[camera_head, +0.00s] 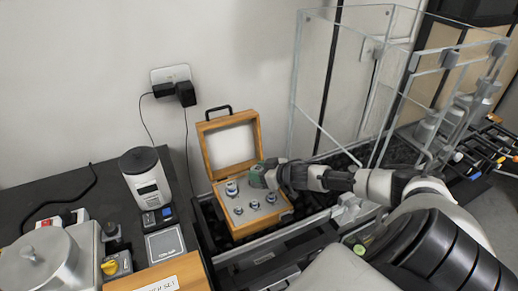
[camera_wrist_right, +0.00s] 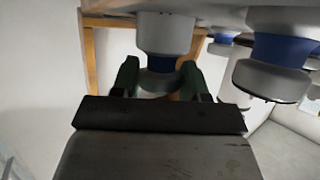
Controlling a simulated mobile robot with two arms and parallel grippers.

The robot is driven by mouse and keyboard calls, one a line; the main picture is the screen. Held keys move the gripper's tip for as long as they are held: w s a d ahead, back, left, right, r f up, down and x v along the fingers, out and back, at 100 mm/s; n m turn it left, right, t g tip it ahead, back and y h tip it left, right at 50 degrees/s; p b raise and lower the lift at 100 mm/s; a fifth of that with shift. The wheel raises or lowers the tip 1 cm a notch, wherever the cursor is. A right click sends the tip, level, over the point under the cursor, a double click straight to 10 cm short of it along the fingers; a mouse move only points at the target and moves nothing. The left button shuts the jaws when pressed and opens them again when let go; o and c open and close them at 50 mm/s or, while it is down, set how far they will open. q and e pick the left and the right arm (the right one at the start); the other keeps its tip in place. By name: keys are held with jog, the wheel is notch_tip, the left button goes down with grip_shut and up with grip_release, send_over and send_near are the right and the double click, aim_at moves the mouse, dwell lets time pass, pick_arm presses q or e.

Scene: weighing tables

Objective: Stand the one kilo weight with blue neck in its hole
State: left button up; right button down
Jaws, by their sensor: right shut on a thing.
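The wooden weight box (camera_head: 262,226) stands open with its lid tilted up against the wall side. My right gripper (camera_head: 258,176) is over the box's right part, its green fingers shut on a metal weight. In the right wrist view, the fingers (camera_wrist_right: 160,74) close around the knob of this weight (camera_wrist_right: 165,32), which has a blue neck. In the head view the held weight is mostly hidden by the fingers. Whether its base is in a hole cannot be told. A second blue-necked weight (camera_wrist_right: 275,52) is beside it; it also stands in the box (camera_head: 232,188). My left gripper is not in view.
Several smaller weights (camera_head: 254,204) stand in the box. A glass enclosure (camera_head: 335,85) rises at the right behind my arm. A grey-white cylindrical device (camera_head: 146,176) and a small scale (camera_head: 165,244) are to the left. Dark drawer edges (camera_head: 290,243) lie in front.

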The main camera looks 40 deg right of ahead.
jog(key=shift+w+f, duration=0.1)
jog(key=shift+f, duration=0.05)
jog(key=c, duration=0.6)
grip_release()
jog(key=shift+f, duration=0.15)
jog(key=shift+o, duration=0.2)
jog(key=shift+r, duration=0.45)
jog(key=shift+s+r+p, duration=0.3)
jog(key=shift+s+p, duration=0.1)
jog(key=shift+p, duration=0.05)
jog(key=p+v, duration=0.5)
jog(key=v, duration=0.1)
jog(key=shift+s+d+p, duration=0.2)
jog(key=shift+s+p, duration=0.2)
jog(key=shift+p, duration=0.15)
jog(key=shift+a+f, duration=0.1)
